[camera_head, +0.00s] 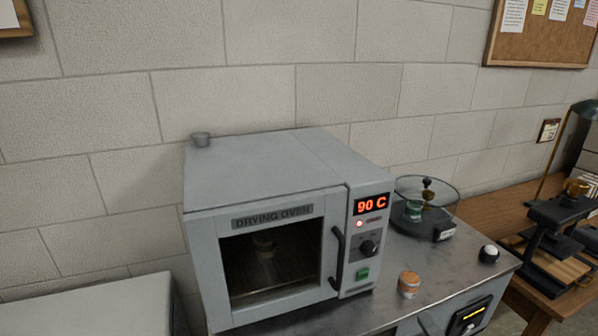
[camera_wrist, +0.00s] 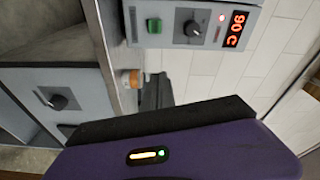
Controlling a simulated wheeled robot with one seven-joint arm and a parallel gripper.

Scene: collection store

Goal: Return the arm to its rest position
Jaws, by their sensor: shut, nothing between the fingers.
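My gripper (camera_wrist: 157,88) shows only in the wrist view, where its dark fingers stick out past the purple wrist housing (camera_wrist: 175,155). The fingers are shut and hold nothing. No part of my arm shows in the head view. The grey drying oven (camera_head: 265,165) stands on a metal-topped bench with its door closed. Its display reads 90 C and a red lamp is lit. Something that I cannot make out sits behind the dark door window. In the wrist view, the oven's control panel (camera_wrist: 192,27) appears turned on its side, beyond my fingers.
An orange-and-white jar (camera_head: 408,285) stands on the bench top right of the oven. Behind it is a round glass vessel (camera_head: 425,205) with items inside. A dark knob-like object (camera_head: 489,254) sits near the bench's right end. A wooden table (camera_head: 500,215) with dark apparatus is farther right.

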